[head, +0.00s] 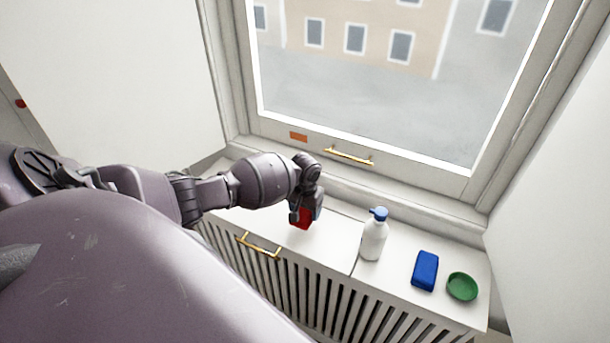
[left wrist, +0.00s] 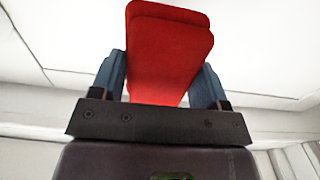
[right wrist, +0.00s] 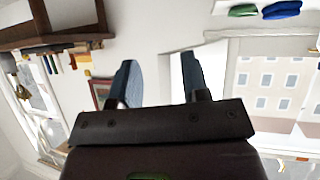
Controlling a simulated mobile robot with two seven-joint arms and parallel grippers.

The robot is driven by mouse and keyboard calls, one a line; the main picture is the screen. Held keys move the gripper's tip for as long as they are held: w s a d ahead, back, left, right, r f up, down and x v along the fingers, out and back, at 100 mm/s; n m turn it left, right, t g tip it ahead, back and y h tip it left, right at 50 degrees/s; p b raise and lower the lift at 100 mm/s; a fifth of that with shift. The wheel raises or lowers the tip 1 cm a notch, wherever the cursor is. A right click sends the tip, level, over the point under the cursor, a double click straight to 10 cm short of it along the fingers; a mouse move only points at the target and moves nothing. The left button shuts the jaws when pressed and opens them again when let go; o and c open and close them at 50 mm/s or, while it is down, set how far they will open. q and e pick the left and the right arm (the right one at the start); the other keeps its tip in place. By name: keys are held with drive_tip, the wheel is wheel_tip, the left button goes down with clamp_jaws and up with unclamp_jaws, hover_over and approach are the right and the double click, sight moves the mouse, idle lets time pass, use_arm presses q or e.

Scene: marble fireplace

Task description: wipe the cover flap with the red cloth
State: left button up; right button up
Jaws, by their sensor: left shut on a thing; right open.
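The red cloth (head: 300,218) is held in my left gripper (head: 305,213), over the left part of the white radiator cover's top. In the left wrist view the folded cloth (left wrist: 168,55) sits between the two blue-grey fingers of the left gripper (left wrist: 162,82). The cover flap (head: 262,223) looks like the white top panel with a brass handle (head: 258,245) at its front edge. The arm hides part of its left side. I cannot tell whether the cloth touches it. My right gripper (right wrist: 158,82) is open and empty, away from the cover, and shows only in the right wrist view.
A white bottle with a blue cap (head: 374,235), a blue sponge (head: 425,271) and a green dish (head: 462,286) stand on the cover's right part. Behind is a window with a brass handle (head: 349,155). Walls close in both sides. A shelf (right wrist: 55,25) shows in the right wrist view.

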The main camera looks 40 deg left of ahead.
use_arm(q)
drive_tip(key=shift+r+p, duration=0.35)
drive_tip(key=shift+r, duration=0.3)
drive_tip(key=shift+a+r+p, duration=0.1)
drive_tip(key=shift+r+p, duration=0.5)
drive_tip(key=shift+r, duration=0.05)
drive_tip(key=shift+s+r+p, duration=0.1)
drive_tip(key=shift+r+p, duration=0.2)
drive_tip(key=shift+r, duration=0.15)
use_arm(e)
drive_tip(key=shift+s+d+r+g, duration=0.15)
drive_tip(key=shift+s+d+r, duration=0.05)
drive_tip(key=shift+s, duration=0.35)
drive_tip(key=shift+s+d+r+g, duration=0.15)
drive_tip(key=shift+s, duration=0.4)
drive_tip(key=shift+w+r, duration=0.15)
